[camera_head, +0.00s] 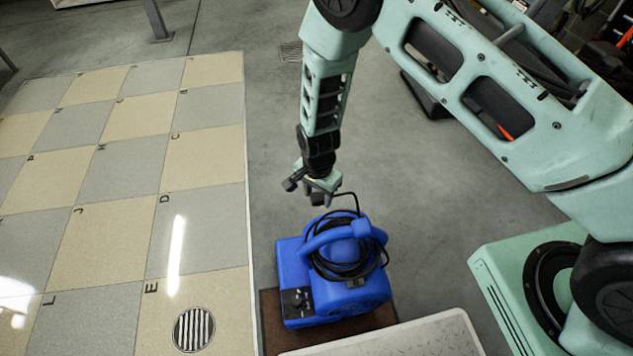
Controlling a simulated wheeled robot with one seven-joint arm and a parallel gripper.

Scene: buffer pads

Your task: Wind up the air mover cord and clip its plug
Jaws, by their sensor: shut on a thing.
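The blue air mover (337,295) stands on a brown mat (270,312) at the lower middle of the head view. Its black cord (352,268) lies in several loops around the blue handle on top. One length of cord rises from the loops to my gripper (321,197). My gripper is just above and behind the air mover, pointing down, and is shut on the cord's end. The plug is too small and too covered by the fingers to make out. A clip on the air mover cannot be told apart.
A raised checkered floor panel (115,190) with lettered tiles and a round drain (194,329) fills the left. A light speckled platform (420,338) is close in front of the air mover. Bare grey floor (420,195) lies behind and right of it.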

